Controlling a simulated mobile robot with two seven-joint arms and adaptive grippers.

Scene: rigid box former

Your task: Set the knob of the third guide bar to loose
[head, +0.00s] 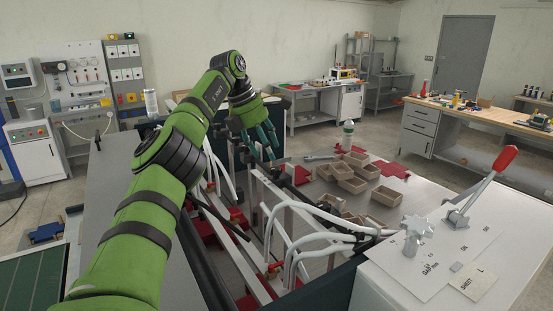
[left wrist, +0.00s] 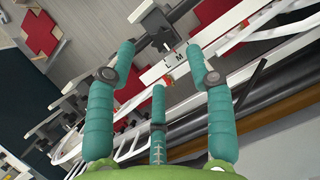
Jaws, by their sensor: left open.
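My left gripper (head: 262,142) has green-teal fingers and reaches over the box former's guide bars. In the left wrist view its three fingers (left wrist: 160,75) are spread and empty. Between and beyond the fingertips is a grey block with a dark part (left wrist: 153,22), which looks like a bar's knob; its exact setting is unclear. A white strip marked L and M (left wrist: 172,62) lies just below it. More dark knob-like blocks (left wrist: 68,103) stand along the bars at left. I cannot tell which bar is the third. In the head view the arm and fingers hide this spot. My right gripper is not in view.
White curved tubes (head: 310,240) and rails stand close by the gripper. Small cardboard boxes (head: 380,195) lie on the table to the right. A white panel with a star knob (head: 414,232) and a red-handled lever (head: 490,175) is at front right.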

